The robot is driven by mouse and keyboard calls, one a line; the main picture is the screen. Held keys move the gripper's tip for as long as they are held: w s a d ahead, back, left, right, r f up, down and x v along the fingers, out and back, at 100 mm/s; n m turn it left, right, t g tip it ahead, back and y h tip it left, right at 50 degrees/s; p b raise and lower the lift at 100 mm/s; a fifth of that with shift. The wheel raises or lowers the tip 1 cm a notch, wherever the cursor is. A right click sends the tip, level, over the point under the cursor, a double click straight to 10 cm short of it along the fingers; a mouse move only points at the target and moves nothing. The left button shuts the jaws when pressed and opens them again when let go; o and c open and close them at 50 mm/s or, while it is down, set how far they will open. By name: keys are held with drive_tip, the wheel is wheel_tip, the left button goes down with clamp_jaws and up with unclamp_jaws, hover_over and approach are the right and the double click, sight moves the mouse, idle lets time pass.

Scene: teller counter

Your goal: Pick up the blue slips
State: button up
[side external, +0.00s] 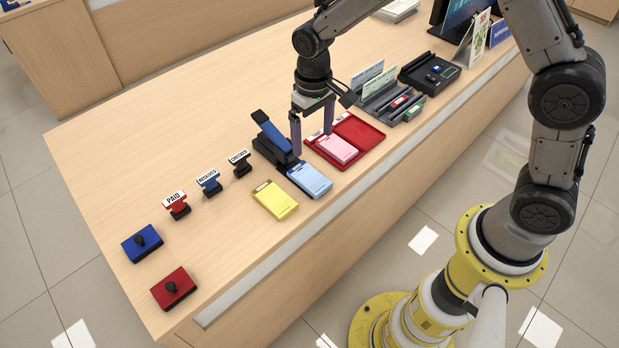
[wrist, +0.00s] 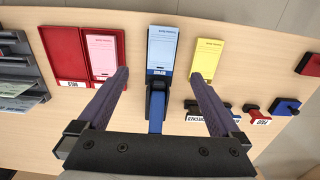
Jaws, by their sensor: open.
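My gripper (side external: 313,143) is above the counter, over the area of the device and the red case. Its fingers are wide apart and empty in the wrist view (wrist: 164,72). They are not touching the blue slips.
Yellow slips (side external: 275,200) lie left of the blue ones. Pink slips (side external: 336,149) sit in an open red case (side external: 362,131) on the right. Stamps marked PAID (side external: 175,203), RECEIVED (side external: 209,181) and CHECKED (side external: 240,162) stand further left, with ink pads nearby. The counter's front edge is close to the slips.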

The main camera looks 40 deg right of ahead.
hover_over(311, 178)
wheel_tip(311, 178, down, 7)
drive_tip(key=shift+s+d+f, duration=0.1)
drive_tip(key=shift+s+d, duration=0.05)
drive_tip(key=shift+a+f, duration=0.2)
drive_tip(key=shift+f, duration=2.7)
